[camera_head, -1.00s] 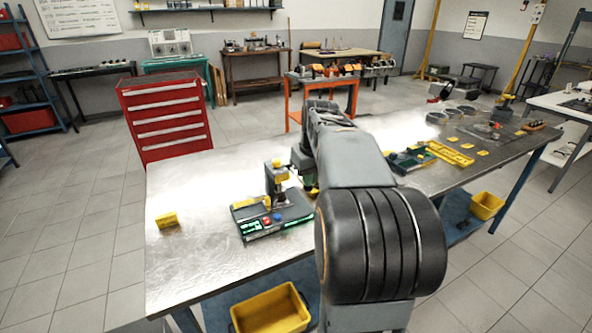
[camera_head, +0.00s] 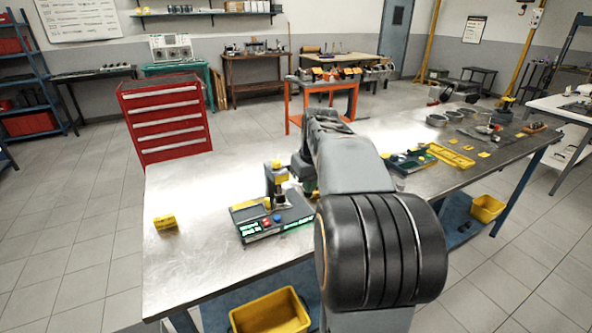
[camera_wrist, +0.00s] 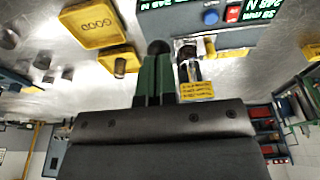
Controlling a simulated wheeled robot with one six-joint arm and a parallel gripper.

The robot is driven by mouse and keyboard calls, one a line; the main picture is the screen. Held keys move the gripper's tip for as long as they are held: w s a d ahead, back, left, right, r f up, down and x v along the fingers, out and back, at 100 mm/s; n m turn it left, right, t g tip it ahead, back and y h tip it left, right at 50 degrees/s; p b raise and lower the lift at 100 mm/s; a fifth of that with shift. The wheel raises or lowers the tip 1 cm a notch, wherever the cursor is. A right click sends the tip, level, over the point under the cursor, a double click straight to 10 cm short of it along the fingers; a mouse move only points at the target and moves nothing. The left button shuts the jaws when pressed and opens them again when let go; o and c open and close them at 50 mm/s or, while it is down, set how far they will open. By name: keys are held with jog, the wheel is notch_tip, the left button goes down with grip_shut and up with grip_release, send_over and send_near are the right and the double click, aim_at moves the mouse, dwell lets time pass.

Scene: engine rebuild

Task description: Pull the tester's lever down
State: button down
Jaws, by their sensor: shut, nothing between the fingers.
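The tester (camera_head: 270,226) is a dark grey box with green displays and red and blue buttons, near the front of the steel bench. Its upright post (camera_head: 278,180) has a yellow top. In the wrist view the tester (camera_wrist: 225,38) is at the top, with a yellow label (camera_wrist: 198,90) nearby. My gripper (camera_wrist: 157,62) is shut and empty, its green fingers pointing towards the tester's side. A dark round knob (camera_wrist: 158,46), perhaps the lever's end, shows at the fingertips; I cannot tell whether they touch. In the head view my arm hides most of the gripper and the lever.
A yellow tray marked GOOD (camera_wrist: 95,24) lies beside the fingers in the wrist view. A small yellow block (camera_head: 165,222) stands left of the tester. A green-and-black device (camera_head: 408,161) and a yellow tray (camera_head: 450,155) lie farther right. The bench (camera_head: 195,260) is clear at front left.

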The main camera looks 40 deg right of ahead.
jog(key=shift+r, duration=0.1)
jog(key=w+p+v, duration=0.2)
jog(key=p+v, duration=0.7)
jog(key=shift+w+d+r, duration=0.2)
jog(key=shift+w+r, duration=0.15)
jog(key=shift+r, duration=0.15)
dwell(0.6)
jog(key=s+a+f, duration=0.4)
jog(key=s+a, duration=0.2)
jog(key=a, duration=0.4)
jog(key=s+a+f+n+t, duration=0.1)
jog(key=s+a+f, duration=0.4)
jog(key=a, duration=0.5)
jog(key=shift+s+a+n+t, duration=0.3)
jog(key=shift+s, duration=0.25)
dwell(0.5)
